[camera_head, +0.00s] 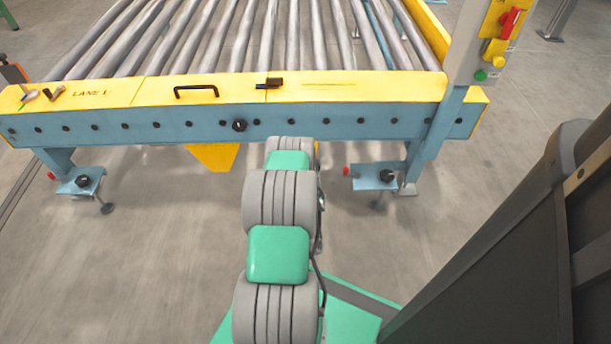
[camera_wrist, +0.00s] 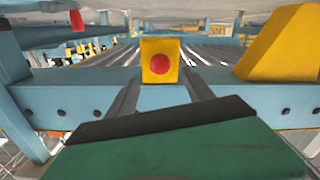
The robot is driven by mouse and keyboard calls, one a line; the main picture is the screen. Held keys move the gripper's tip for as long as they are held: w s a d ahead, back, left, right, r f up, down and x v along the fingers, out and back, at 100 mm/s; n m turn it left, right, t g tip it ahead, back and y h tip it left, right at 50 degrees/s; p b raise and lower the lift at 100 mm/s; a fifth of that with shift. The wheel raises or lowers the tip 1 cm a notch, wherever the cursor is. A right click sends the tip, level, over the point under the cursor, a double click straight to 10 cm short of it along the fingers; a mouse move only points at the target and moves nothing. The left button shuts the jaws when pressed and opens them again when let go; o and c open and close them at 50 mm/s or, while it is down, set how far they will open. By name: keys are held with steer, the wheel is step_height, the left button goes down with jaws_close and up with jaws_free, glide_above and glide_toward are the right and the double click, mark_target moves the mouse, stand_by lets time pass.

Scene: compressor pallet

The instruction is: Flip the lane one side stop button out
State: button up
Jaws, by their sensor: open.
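In the wrist view, which looks upside down, a yellow box with a round red button (camera_wrist: 160,64) sits against the blue side beam (camera_wrist: 84,84). My gripper (camera_wrist: 163,82) is open, with one dark finger on each side of the box. The button lies between the fingers, and I cannot tell whether they touch it. In the head view, my arm reaches to the beam (camera_head: 340,122) of lane 1 and hides the button and my fingers. A narrow yellow patch shows just right of my arm there.
A yellow bracket (camera_head: 213,156) hangs under the beam, left of my arm; the wrist view shows it on the right (camera_wrist: 275,48). A blue foot bracket (camera_head: 376,182) stands right of my arm. A control box (camera_head: 485,40) is on the right post. The floor is otherwise largely clear.

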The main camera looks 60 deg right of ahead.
steer(key=b+x, duration=0.2)
steer(key=x, duration=0.5)
steer(key=shift+w+d, duration=0.15)
steer(key=shift+d, duration=0.1)
steer(key=shift+r, duration=0.1)
jaws_close()
stand_by(0.4)
